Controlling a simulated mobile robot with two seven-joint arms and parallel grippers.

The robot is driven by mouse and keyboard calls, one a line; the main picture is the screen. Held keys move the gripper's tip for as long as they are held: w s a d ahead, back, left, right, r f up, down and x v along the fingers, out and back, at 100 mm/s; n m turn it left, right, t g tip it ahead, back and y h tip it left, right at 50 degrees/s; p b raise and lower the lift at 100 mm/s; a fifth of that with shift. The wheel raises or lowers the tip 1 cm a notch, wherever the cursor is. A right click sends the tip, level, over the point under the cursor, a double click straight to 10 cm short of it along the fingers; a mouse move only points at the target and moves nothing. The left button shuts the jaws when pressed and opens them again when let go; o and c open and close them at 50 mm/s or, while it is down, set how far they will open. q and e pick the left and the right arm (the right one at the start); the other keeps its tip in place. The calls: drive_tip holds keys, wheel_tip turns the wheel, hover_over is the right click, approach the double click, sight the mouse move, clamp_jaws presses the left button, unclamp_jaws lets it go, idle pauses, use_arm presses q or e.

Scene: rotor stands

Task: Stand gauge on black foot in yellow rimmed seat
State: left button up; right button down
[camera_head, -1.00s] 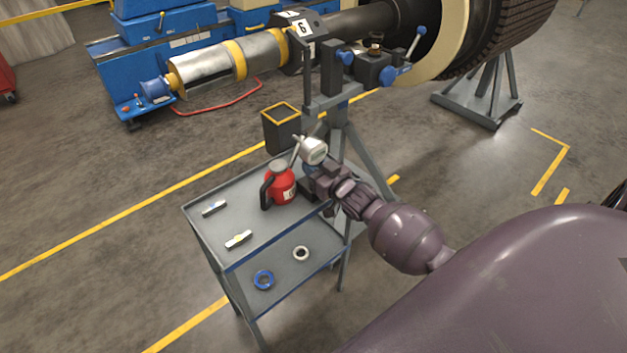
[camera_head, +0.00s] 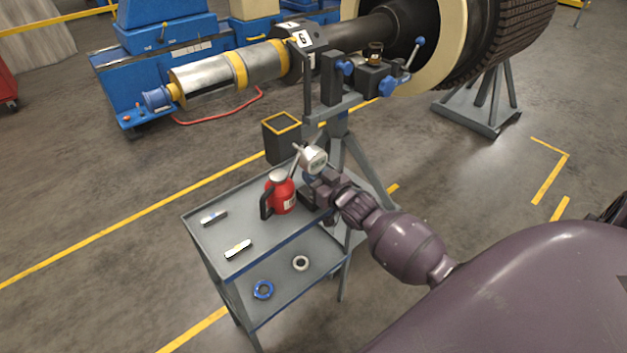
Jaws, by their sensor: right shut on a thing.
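The gauge (camera_head: 314,159) has a round pale dial head with a thin light rod beside it. My right gripper (camera_head: 318,182) is shut on it from the right, above the back right corner of the cart top. The gauge's black foot cannot be told apart from the dark gripper parts. A dark square box with a yellow rim (camera_head: 282,140), which looks like the seat, stands behind the cart, left of and beyond the gauge. The gauge is apart from it. My left gripper is not in view.
A red jug (camera_head: 281,193) stands on the cart (camera_head: 205,242), close left of my gripper. The grey rotor stand (camera_head: 345,125) rises behind.

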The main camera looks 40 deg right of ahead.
sight(318, 154)
wheel_tip(318, 154, up, 8)
drive_tip(key=shift+r+p, duration=0.1)
drive_tip(key=shift+p, duration=0.75)
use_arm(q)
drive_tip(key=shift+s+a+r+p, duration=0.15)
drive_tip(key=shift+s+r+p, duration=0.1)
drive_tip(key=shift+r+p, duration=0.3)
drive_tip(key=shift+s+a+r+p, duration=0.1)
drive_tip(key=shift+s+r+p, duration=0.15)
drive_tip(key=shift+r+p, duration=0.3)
use_arm(e)
wheel_tip(318, 154, up, 12)
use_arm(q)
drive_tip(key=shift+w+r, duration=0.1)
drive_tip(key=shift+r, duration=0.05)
use_arm(e)
drive_tip(key=s+a+f, duration=0.2)
drive_tip(key=s+a, duration=0.4)
drive_tip(key=a, duration=0.2)
drive_tip(key=s+a+f+h, duration=0.1)
drive_tip(key=s+a+f, duration=0.2)
drive_tip(key=s+a, duration=0.4)
drive_tip(key=shift+a+m, duration=0.4)
drive_tip(key=shift+a, duration=0.75)
